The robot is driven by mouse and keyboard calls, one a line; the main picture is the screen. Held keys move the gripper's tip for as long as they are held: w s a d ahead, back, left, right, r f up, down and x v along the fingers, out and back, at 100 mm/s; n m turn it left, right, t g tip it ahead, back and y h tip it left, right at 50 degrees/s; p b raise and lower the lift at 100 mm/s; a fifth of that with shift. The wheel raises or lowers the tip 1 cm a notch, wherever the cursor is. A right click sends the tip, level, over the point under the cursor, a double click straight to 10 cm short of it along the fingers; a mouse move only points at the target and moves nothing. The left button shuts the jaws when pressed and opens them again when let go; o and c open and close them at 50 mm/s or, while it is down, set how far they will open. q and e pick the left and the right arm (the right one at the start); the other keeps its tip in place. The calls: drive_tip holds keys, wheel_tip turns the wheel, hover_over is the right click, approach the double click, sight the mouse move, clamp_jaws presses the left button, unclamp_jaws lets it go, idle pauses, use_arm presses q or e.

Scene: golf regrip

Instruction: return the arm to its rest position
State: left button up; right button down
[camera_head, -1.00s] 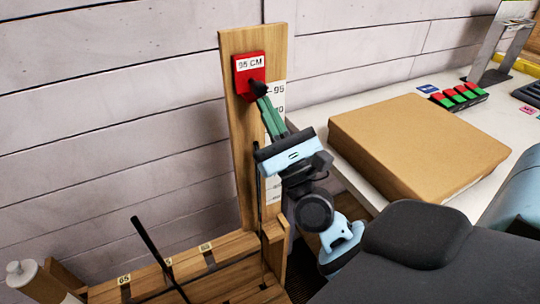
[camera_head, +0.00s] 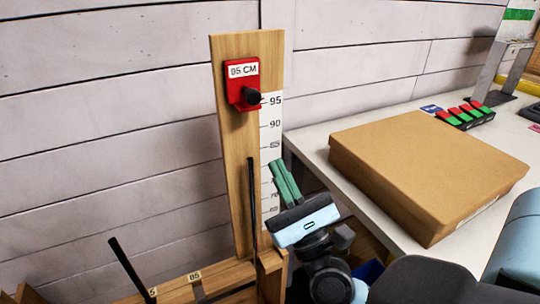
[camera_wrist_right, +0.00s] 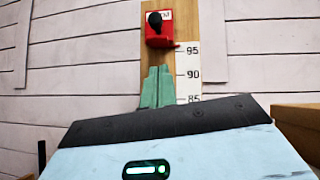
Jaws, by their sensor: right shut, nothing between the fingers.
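My right gripper (camera_head: 285,182) has green fingers pressed together with nothing between them. It is in front of the lower part of the white height scale and apart from the wooden post (camera_head: 238,150). In the right wrist view the shut fingers (camera_wrist_right: 157,88) point up, below the red block. The red block (camera_head: 242,82) labelled 95 CM, with a black knob (camera_head: 251,96), is fixed near the top of the post. My left gripper is not in view.
A cardboard box (camera_head: 425,165) lies on the white table (camera_head: 325,140) to the right of the gripper. A row of red and green buttons (camera_head: 466,114) is behind it. A wooden rack with black shafts (camera_head: 131,268) stands at the lower left. The plank wall is behind.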

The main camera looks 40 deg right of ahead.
drive_tip(key=shift+b+v, duration=0.55)
drive_tip(key=shift+v, duration=1.3)
drive_tip(key=shift+d, duration=0.1)
